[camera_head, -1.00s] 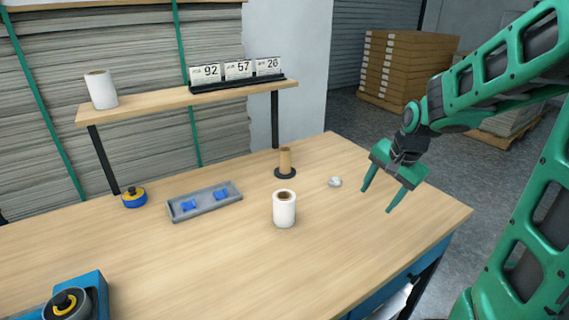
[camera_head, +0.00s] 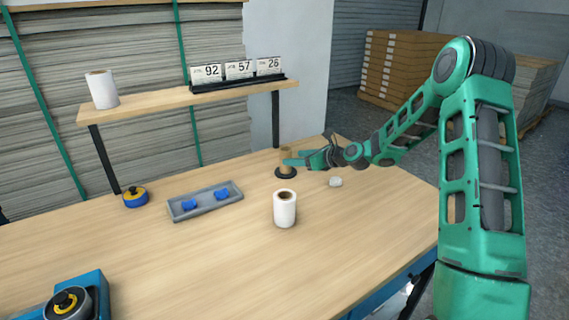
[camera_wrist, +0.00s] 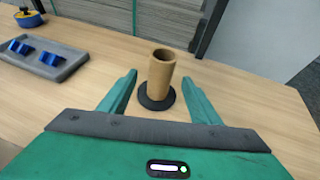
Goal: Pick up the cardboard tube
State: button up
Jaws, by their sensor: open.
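The brown cardboard tube (camera_wrist: 161,74) stands upright on a round black base (camera_wrist: 157,99) on the table. In the head view the tube (camera_head: 286,157) is partly hidden by my gripper. My gripper (camera_head: 288,161) reaches in from the right, low over the table. In the wrist view my gripper (camera_wrist: 162,80) is open and empty, with one finger on each side of the tube's base area. The tube shows between and just beyond the fingertips. I see no clear contact.
A grey tray (camera_head: 206,202) with blue pieces and a blue-yellow tape roll (camera_head: 134,197) are left. A wooden shelf (camera_head: 150,107) stands behind.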

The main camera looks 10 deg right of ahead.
jog(key=x, duration=1)
jog(key=shift+w+f, duration=0.1)
jog(key=shift+w, duration=0.1)
jog(key=c, duration=1.1)
